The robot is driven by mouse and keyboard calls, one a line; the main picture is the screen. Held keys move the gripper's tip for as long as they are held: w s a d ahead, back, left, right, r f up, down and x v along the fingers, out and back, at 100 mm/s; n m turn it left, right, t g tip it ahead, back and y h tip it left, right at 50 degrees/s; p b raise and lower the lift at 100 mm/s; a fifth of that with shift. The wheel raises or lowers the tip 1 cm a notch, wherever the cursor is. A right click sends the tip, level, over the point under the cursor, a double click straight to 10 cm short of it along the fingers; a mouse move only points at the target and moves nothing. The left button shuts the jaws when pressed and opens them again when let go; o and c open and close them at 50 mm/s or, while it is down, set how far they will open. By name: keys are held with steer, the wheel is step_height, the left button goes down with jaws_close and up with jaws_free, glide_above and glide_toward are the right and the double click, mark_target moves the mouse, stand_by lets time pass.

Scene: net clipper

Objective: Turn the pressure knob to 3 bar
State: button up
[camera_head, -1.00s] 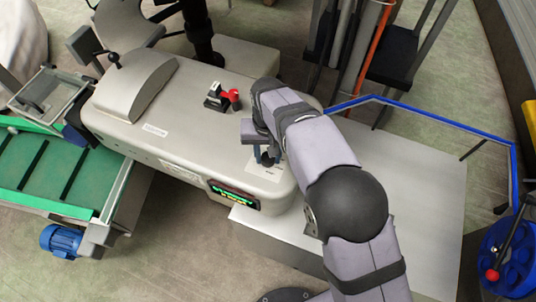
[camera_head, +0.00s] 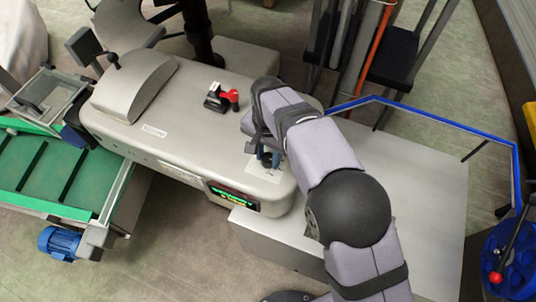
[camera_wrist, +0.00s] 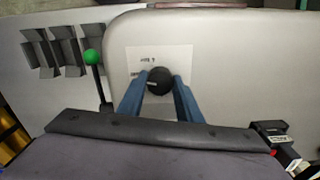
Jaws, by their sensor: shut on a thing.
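The pressure knob (camera_wrist: 159,81) is a round black knob on a white label plate (camera_wrist: 178,56) on top of the grey machine. In the wrist view, my gripper (camera_wrist: 160,88) has its two blue fingers on either side of the knob, shut on it. The label's small print is too blurred to read the set pressure. In the head view, my gripper (camera_head: 267,160) is over the right end of the machine housing (camera_head: 200,110), and the knob is mostly hidden by the fingers and wrist. A lit display (camera_head: 233,195) with green characters sits on the front side, too small to read.
A red-handled black switch (camera_head: 222,97) stands on the machine top, left of my gripper. In the wrist view, a lever with a green ball (camera_wrist: 92,57) stands left of the knob. A green conveyor (camera_head: 45,170) lies at the left. The silver surface (camera_head: 420,190) at the right is clear.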

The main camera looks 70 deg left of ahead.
mark_target(268, 157)
steer(key=shift+a+r, duration=0.1)
steer(key=shift+r, duration=0.05)
steer(key=o, duration=1)
steer(key=shift+o, duration=0.2)
steer(key=shift+r+b, duration=1.25)
steer(key=shift+r, duration=2.35)
